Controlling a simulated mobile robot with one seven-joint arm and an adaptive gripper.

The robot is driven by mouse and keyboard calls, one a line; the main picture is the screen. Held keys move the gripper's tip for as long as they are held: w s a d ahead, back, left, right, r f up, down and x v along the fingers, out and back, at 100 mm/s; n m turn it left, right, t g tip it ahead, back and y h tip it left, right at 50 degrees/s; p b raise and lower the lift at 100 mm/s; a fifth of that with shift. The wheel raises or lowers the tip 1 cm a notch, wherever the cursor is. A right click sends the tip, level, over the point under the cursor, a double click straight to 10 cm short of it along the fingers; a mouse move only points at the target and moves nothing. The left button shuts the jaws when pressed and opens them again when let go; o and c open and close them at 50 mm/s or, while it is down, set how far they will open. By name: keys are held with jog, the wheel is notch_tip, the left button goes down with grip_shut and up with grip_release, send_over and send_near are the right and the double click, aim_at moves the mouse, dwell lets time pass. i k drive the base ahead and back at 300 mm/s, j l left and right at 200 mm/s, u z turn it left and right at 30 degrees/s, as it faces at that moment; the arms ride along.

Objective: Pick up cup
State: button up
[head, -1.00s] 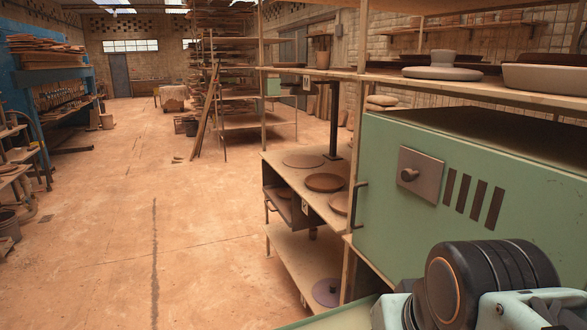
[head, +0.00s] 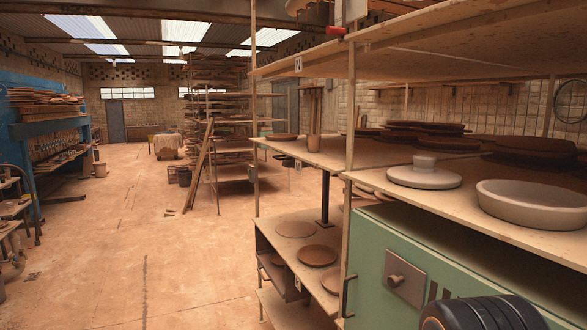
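My gripper is out of view. Only a dark ringed part of my arm shows at the bottom right, in front of the green cabinet.
Below are a green cabinet (head: 368,275) and lower shelves with discs. A post (head: 350,140) stands between bays. Open floor (head: 120,240) lies left.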

aim_at(313, 141)
jog(key=k+j+z, duration=0.1)
jog(key=j, duration=0.85)
jog(key=i+j, duration=0.1)
jog(key=j, duration=0.3)
jog(key=j+z, duration=0.15)
jog(key=j, duration=0.2)
jog(key=i+j+z, duration=0.1)
jog(key=j, duration=0.25)
jog(key=i+j+z, duration=0.1)
jog(key=i+j, duration=0.2)
jog(key=i+j+z, duration=0.1)
jog(key=i+j, duration=0.15)
jog(key=j, duration=0.15)
jog(key=i+j, duration=0.2)
jog(key=j, duration=0.2)
jog(key=i+j+z, duration=0.3)
jog(key=i+j, duration=0.35)
jog(key=i+j+z, duration=0.1)
jog(key=i, duration=0.4)
jog(key=i+j+z, duration=0.15)
jog(key=i+j, duration=0.15)
jog(key=i, duration=0.15)
